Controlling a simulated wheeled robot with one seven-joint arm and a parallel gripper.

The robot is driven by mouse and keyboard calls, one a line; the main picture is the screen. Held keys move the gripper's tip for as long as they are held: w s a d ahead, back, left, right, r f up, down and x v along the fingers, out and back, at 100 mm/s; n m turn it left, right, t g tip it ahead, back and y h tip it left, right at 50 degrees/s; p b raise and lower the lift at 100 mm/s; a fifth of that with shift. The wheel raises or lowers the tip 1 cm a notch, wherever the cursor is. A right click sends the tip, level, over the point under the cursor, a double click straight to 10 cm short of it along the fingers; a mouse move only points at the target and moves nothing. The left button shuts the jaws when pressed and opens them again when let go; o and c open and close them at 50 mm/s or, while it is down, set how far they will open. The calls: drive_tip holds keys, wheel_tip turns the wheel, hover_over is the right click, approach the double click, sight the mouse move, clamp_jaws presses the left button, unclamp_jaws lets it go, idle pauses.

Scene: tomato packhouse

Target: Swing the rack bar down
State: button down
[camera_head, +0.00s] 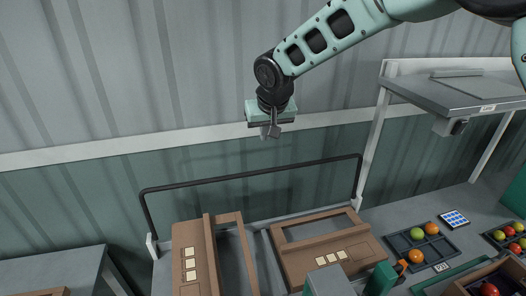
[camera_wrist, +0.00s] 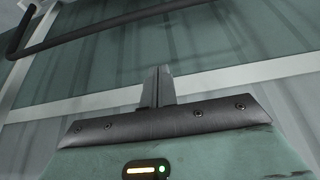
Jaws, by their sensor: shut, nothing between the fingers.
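The rack bar (camera_head: 250,174) is a thin black bar with bent ends, raised behind two cardboard boxes and pivoted at white brackets on either side. In the wrist view a stretch of the bar (camera_wrist: 110,24) crosses the upper left, with a bent end at the far left. My gripper (camera_head: 270,132) is shut and empty, above the middle of the bar in the head view and apart from it in the picture. Its closed fingers (camera_wrist: 157,88) point away from the wrist camera, against the wall behind.
Two brown boxes, left (camera_head: 188,240) and right (camera_head: 364,244), stand below the bar. A grey shelf on a white frame (camera_head: 455,92) is at the upper right. A dark tray (camera_head: 443,243) with tomatoes lies at the right. A grey table (camera_head: 60,268) is at the lower left.

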wheel_tip(320, 180, down, 10)
drive_tip(key=b, duration=0.3)
drive_tip(key=shift+r, duration=0.25)
idle(0.5)
drive_tip(key=shift+f+b, duration=0.15)
drive_tip(key=shift+b, duration=0.8)
